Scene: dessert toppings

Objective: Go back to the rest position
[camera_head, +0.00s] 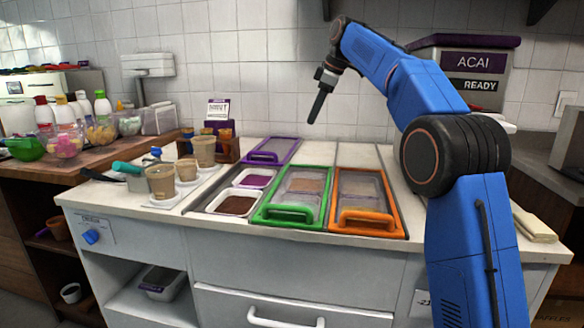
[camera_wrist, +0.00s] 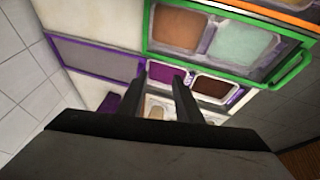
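My blue arm is raised over the counter, with my gripper (camera_head: 318,106) in the air above the back of the counter, pointing down and slightly left. In the wrist view my gripper (camera_wrist: 160,80) shows two dark fingers apart with nothing between them. The purple-framed lid (camera_head: 271,150) lies back from two white tubs, one of purple topping (camera_head: 256,179) and one of dark brown topping (camera_head: 237,205). These tubs are uncovered. The green-framed lid (camera_head: 290,215) and the orange-framed lid (camera_head: 365,222) cover their compartments. My gripper touches none of them.
Several cups (camera_head: 160,182) stand on the counter's left, near a teal-handled tool (camera_head: 127,168). A wooden holder (camera_head: 226,148) and small sign (camera_head: 217,110) stand behind. The ACAI machine (camera_head: 478,70) is at the back right, behind my arm. Folded cloths (camera_head: 535,225) lie right.

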